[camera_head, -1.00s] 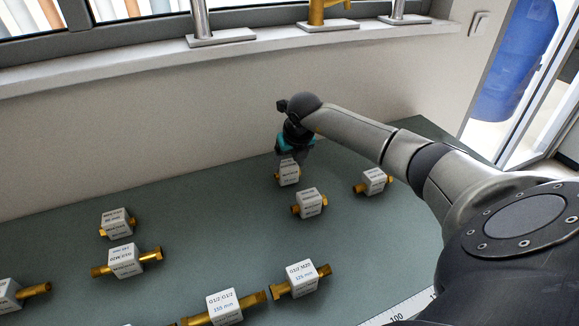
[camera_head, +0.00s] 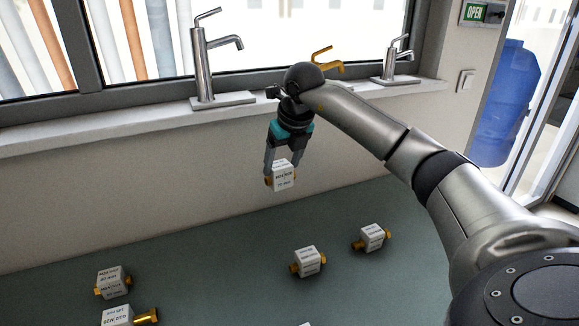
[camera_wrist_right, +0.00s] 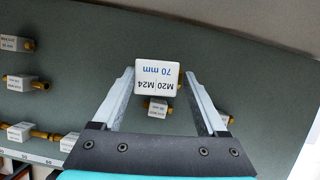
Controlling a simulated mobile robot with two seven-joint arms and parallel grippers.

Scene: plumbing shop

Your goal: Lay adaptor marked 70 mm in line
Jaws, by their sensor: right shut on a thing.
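My right gripper (camera_head: 281,170) is shut on a white block adaptor (camera_head: 284,178) with brass ends. It holds it in the air above the green table (camera_head: 210,262), in front of the wall. In the right wrist view the held adaptor (camera_wrist_right: 157,77) sits between the two fingertips (camera_wrist_right: 158,84), and its label reads M20 M24, 70 mm, upside down. My left gripper is not in view.
On the table stand other adaptors: two to the right (camera_head: 308,262) (camera_head: 372,238) and two at the lower left (camera_head: 112,282) (camera_head: 118,316). A windowsill (camera_head: 150,128) with taps (camera_head: 215,65) runs behind. The mid-table is clear.

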